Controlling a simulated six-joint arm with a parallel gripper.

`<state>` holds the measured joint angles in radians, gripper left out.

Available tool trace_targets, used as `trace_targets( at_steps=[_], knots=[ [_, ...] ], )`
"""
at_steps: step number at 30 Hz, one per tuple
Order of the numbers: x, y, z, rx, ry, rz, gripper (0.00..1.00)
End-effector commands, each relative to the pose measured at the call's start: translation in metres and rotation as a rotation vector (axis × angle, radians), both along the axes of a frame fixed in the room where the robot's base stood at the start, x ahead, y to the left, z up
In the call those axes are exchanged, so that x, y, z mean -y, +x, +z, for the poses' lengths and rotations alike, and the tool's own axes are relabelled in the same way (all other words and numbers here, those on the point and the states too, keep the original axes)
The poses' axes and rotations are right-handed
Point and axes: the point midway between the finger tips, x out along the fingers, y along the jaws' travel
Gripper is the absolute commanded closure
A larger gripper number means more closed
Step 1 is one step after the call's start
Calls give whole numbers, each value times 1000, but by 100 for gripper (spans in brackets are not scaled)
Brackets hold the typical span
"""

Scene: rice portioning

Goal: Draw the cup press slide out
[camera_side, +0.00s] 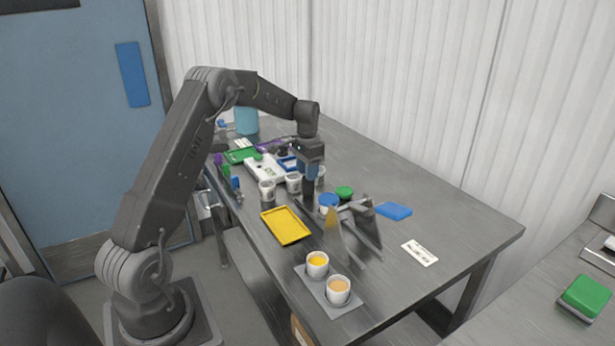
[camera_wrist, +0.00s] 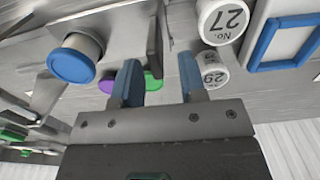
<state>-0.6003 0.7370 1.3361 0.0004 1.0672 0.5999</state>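A metal device with upright grey plates (camera_side: 355,226) stands right of the yellow tray; I take it for the cup press, but cannot make out which part is its slide. A round blue-capped piece (camera_side: 328,201) is at its left end, and a blue-capped cylinder (camera_wrist: 72,64) lies left of my fingers in the wrist view. My gripper (camera_side: 309,196) points down just behind and left of that blue cap. In the wrist view its two blue fingers (camera_wrist: 158,82) are apart with nothing held between them. The fingertips are partly hidden in the side view.
White numbered cups (camera_wrist: 222,20) are close to my right finger in the wrist view. A yellow tray (camera_side: 272,213), a green round piece (camera_side: 344,192), a blue block (camera_side: 394,211) and a label card (camera_side: 420,253) surround the device. Two filled cups (camera_side: 317,270) stand in front.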

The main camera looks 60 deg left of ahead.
Motion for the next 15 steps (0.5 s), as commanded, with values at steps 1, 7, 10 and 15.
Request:
trace_targets(
  at_steps=[1,7,10,15],
  knots=[
    [-1,1,13,5,3,0,62],
    [-1,1,59,6,5,0,62],
    [-1,1,79,6,4,0,62],
    [-1,0,103,4,4,0,62]
  ],
)
